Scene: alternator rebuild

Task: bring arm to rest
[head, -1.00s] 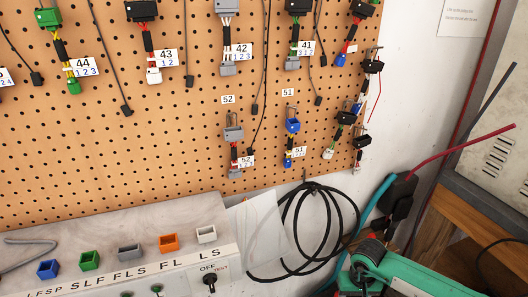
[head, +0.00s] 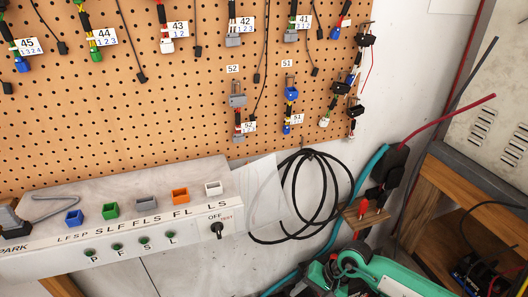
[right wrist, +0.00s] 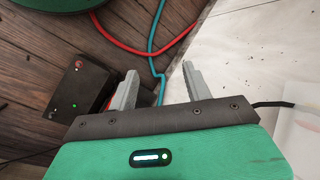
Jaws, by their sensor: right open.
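In the right wrist view my right gripper (right wrist: 158,92) is open, with its two grey fingers apart and nothing between them. Beyond the fingers are a wooden plank surface, red and teal cables, and a pale sheet-like surface. In the head view a green and black part of my arm (head: 385,272) shows at the bottom right, but its fingers cannot be made out there. My left gripper is not in either view.
A pegboard (head: 120,110) with hanging connectors fills the back. Below it stands a white test panel (head: 120,238) with coloured sockets and a switch (head: 217,230). A coiled black cable (head: 318,190) hangs beside it. A wooden bench (head: 450,200) stands right. A black box (right wrist: 77,87) lies left of the fingers.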

